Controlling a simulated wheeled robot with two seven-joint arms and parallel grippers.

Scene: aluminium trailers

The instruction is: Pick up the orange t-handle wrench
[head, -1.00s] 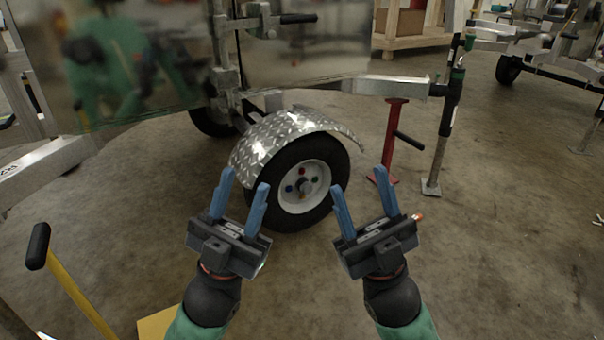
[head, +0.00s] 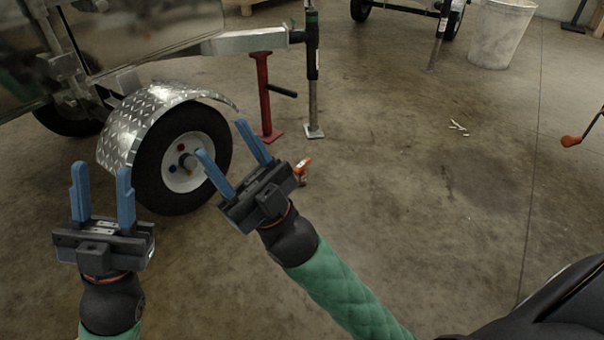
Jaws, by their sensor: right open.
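An orange-ended handle (head: 571,141) with a bar rising to the right shows at the right edge of the head view; it looks like the t-handle wrench, but most of it is cut off by the frame. My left gripper (head: 101,170) is open and empty at the lower left, in front of the trailer wheel. My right gripper (head: 223,139) is open and empty, seen over the wheel and the floor beside it. Both grippers are far to the left of the orange handle, apart from it.
The trailer wheel (head: 148,178) and its diamond-plate fender (head: 135,128) stand at left. A red stand (head: 264,95) and a trailer jack (head: 313,85) are behind. A small orange object (head: 303,168) is on the floor. A whitish bin (head: 499,35) stands at the back.

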